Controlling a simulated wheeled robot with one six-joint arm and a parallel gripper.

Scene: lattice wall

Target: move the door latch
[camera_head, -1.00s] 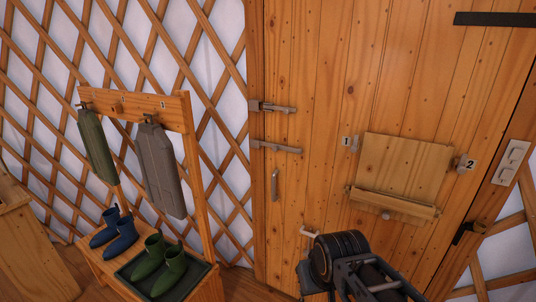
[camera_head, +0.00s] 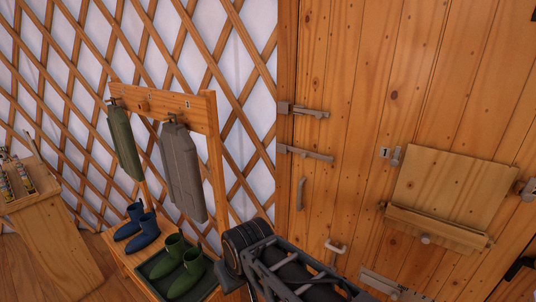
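The wooden door (camera_head: 345,70) fills the right half of the view and looks shut. A metal bolt latch (camera_head: 304,110) sits high on its left edge, with a second long metal latch (camera_head: 306,153) just below. A vertical handle (camera_head: 300,193) is under them. A small latch beside a plate marked 1 (camera_head: 384,153) is left of a wooden flap panel (camera_head: 450,185). Another metal fitting (camera_head: 527,190) is at the right edge. My dark arm rises from the bottom centre, in front of the door's lower left. My gripper's fingers cannot be made out.
Blue boots (camera_head: 134,222) and green boots (camera_head: 184,262) are below, the green ones on a dark tray. A curved metal handle (camera_head: 335,247) is low on the door.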

